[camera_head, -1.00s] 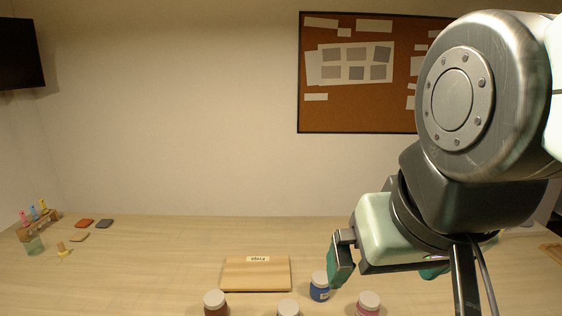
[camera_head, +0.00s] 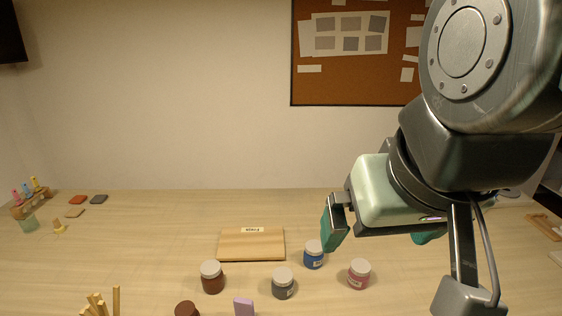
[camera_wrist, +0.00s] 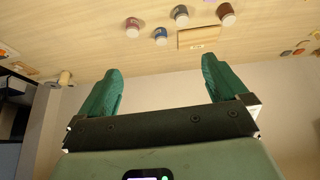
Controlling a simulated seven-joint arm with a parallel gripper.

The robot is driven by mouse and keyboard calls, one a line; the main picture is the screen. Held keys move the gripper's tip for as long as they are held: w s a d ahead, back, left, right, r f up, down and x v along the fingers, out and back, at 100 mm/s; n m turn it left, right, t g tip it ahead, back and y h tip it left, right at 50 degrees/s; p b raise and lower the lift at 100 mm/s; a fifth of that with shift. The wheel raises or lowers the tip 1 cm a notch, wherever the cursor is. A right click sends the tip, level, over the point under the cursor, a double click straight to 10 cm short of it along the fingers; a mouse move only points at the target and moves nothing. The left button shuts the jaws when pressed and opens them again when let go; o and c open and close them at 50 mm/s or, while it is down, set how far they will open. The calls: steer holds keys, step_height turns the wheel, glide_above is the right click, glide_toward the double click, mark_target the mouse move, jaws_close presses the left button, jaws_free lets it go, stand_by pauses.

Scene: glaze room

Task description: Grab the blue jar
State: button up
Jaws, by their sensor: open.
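The blue jar (camera_head: 314,255) with a pale lid stands upright on the table, just right of the wooden board. It also shows in the wrist view (camera_wrist: 160,38), beyond my fingertips and between their lines. My gripper (camera_head: 380,232) is above the table to the right of the jar, apart from it. Its two green fingers are spread wide with nothing between them, as the wrist view (camera_wrist: 158,82) shows.
A grey jar (camera_head: 283,284), a pink jar (camera_head: 359,274) and a dark red jar (camera_head: 211,277) stand close to the blue jar. The wooden board (camera_head: 251,246) lies behind them. The left table middle is clear.

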steer(key=shift+c, duration=0.9)
